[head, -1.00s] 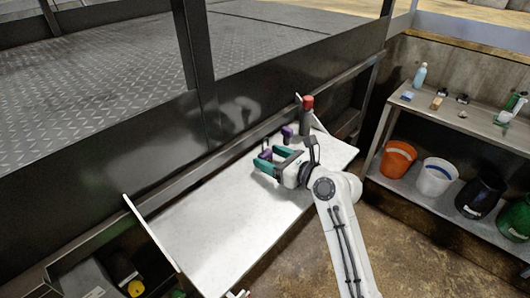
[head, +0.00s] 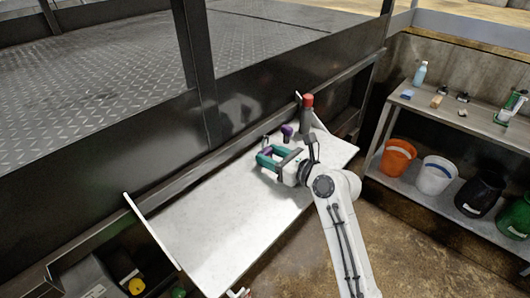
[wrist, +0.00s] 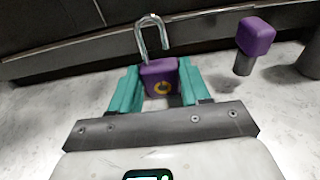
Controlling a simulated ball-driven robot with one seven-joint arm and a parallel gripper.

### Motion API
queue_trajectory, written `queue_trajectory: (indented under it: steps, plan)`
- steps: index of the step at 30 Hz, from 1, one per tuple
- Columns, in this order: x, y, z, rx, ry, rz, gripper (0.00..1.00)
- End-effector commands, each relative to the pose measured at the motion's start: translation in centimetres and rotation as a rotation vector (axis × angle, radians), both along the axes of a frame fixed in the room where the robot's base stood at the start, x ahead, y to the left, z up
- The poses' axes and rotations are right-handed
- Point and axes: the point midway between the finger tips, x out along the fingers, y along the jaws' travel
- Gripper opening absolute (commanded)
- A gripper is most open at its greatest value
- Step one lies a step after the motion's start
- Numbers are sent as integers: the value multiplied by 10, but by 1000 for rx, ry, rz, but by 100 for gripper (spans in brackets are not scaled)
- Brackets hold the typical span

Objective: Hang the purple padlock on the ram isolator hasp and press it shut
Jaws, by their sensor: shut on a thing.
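The purple padlock (wrist: 160,78) is between the teal fingers of my gripper (wrist: 158,88), in the wrist view. Its body carries a round yellowish mark. Its silver shackle (wrist: 152,32) stands up from the body, with one leg's end apart from it, so it looks open. In the head view my gripper (head: 277,157) is low over the white table. A separate purple block on a short grey post (wrist: 257,38) stands to the right; it also shows in the head view (head: 287,130). I cannot clearly make out the hasp.
A red-topped grey cylinder (head: 306,112) stands at the table's far right end. The white table (head: 205,225) is clear on the left. A dark wall (head: 110,150) runs behind it. A shelf (head: 455,122) with bottles and buckets is at the right.

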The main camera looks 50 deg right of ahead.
Motion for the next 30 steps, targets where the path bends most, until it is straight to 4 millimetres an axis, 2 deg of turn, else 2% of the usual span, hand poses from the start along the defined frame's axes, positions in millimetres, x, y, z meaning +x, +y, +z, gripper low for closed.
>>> queue_trajectory:
  steps: [30]
  plan:
    - [0, 0, 41, -1, -1, 0, 22]
